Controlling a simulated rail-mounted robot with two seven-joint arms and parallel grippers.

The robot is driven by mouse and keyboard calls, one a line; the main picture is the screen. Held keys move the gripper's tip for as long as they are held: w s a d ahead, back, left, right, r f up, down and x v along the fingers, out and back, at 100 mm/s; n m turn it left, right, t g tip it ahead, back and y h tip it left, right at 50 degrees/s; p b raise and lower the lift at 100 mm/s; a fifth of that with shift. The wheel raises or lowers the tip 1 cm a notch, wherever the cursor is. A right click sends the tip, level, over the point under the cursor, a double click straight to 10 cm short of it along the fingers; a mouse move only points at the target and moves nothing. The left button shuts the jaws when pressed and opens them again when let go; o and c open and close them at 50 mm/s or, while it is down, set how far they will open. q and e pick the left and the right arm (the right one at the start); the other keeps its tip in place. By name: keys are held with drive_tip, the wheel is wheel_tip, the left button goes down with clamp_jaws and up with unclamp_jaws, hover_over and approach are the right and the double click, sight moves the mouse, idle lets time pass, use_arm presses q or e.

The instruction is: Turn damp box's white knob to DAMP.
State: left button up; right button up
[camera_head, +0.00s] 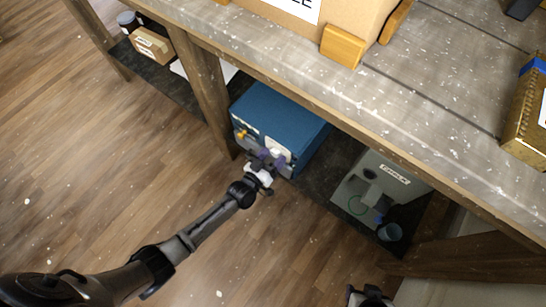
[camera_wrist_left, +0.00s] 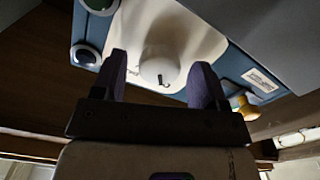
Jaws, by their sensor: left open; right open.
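The damp box appears to be the blue box (camera_head: 280,112) on the lower shelf, partly under the tabletop. Its white knob (camera_wrist_left: 160,72), with a short dark mark, shows on a white panel (camera_wrist_left: 184,38) in the left wrist view. My left gripper (camera_head: 266,159) is at the box's front face. In the left wrist view its two dark purple fingers (camera_wrist_left: 160,63) are open, one on each side of the knob, with gaps visible. I cannot tell how deep they reach. The gripper hides the knob in the head view. My right gripper (camera_head: 369,297) is at the bottom edge, far from the box.
A brass-yellow knob (camera_wrist_left: 243,106) and a label (camera_wrist_left: 262,80) are right of the panel; round fittings (camera_wrist_left: 85,55) are left. A grey-green box (camera_head: 378,183) and a cup (camera_head: 390,232) stand right of the blue box. A wooden post (camera_head: 205,90) stands left. The tabletop edge overhangs.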

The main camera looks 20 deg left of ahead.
use_arm(q)
drive_tip(key=shift+w, duration=0.25)
drive_tip(key=shift+d, duration=0.1)
drive_tip(key=c, duration=0.9)
